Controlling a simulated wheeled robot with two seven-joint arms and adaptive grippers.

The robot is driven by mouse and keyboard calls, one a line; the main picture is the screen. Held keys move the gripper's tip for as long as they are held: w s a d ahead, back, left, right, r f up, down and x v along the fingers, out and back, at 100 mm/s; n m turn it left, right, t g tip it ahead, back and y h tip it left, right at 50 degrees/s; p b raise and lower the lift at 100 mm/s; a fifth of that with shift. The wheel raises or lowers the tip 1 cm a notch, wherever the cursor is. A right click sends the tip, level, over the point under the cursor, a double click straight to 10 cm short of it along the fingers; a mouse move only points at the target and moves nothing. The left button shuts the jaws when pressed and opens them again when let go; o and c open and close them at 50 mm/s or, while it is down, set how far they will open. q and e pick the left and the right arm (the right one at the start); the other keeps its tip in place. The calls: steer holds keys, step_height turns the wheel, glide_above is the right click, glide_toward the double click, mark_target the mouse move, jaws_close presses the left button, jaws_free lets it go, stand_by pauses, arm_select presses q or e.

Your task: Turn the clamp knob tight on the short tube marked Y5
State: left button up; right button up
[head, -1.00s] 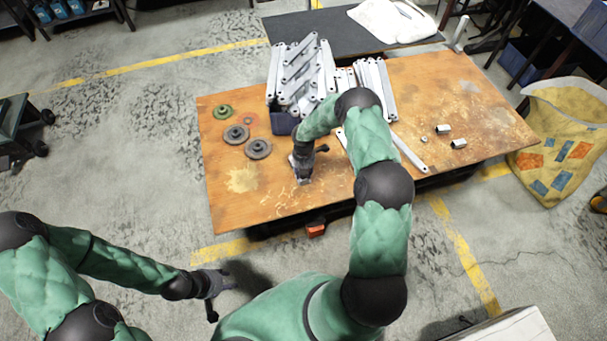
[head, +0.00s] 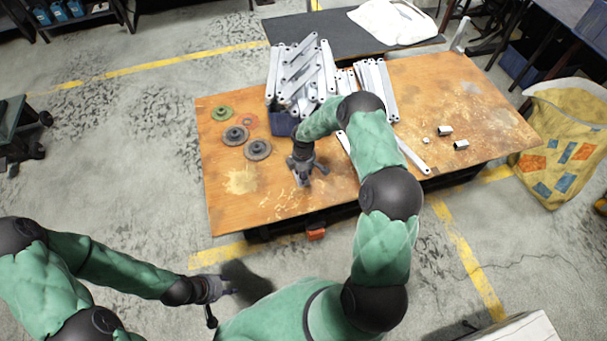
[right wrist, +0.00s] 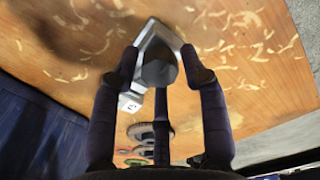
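In the right wrist view a pale metal short tube (right wrist: 150,32) stands near the middle, with a dark knob (right wrist: 160,68) on it. A white tag (right wrist: 131,103) on its side carries a small character I cannot read surely. My right gripper (right wrist: 163,62) is open, its fingers spread around the knob, with a gap on the right side. In the head view my right gripper (head: 306,178) is low over the front left of the table and hides most of the tube. My left gripper (head: 230,288) hangs over the floor left of my body; its finger opening is unclear.
The rusty orange table (head: 240,205) holds a stack of grey brackets (head: 300,75) by a blue bin (head: 283,124), dark discs (head: 258,150), a green disc (head: 222,113) and small metal pieces (head: 461,145) on the right. A patched yellow sack (head: 560,140) stands at right.

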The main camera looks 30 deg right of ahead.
steer(key=shift+r, duration=0.15)
stand_by(0.3)
step_height(320, 180, up, 6)
steer(key=p, duration=0.4)
stand_by(0.4)
steer(key=shift+s+a+f, duration=0.15)
steer(key=shift+a+f, duration=0.05)
steer(key=shift+a, duration=0.05)
steer(key=s+a+m+y+p, duration=0.1)
steer(key=s+a+m+y, duration=0.15)
steer(key=s+a, duration=0.45)
steer(key=s+a+m+y+p, duration=0.1)
steer(key=s+a+m, duration=0.3)
steer(key=a, duration=0.6)
steer(key=s+a+r+m, duration=0.1)
steer(key=s+a+m, duration=0.1)
steer(key=s, duration=0.4)
steer(key=s+a+r+m+p, duration=0.1)
steer(key=s+a+m, duration=0.2)
steer(key=s+m, duration=0.2)
steer(key=shift+s+r, duration=0.35)
steer(key=shift+s, duration=0.85)
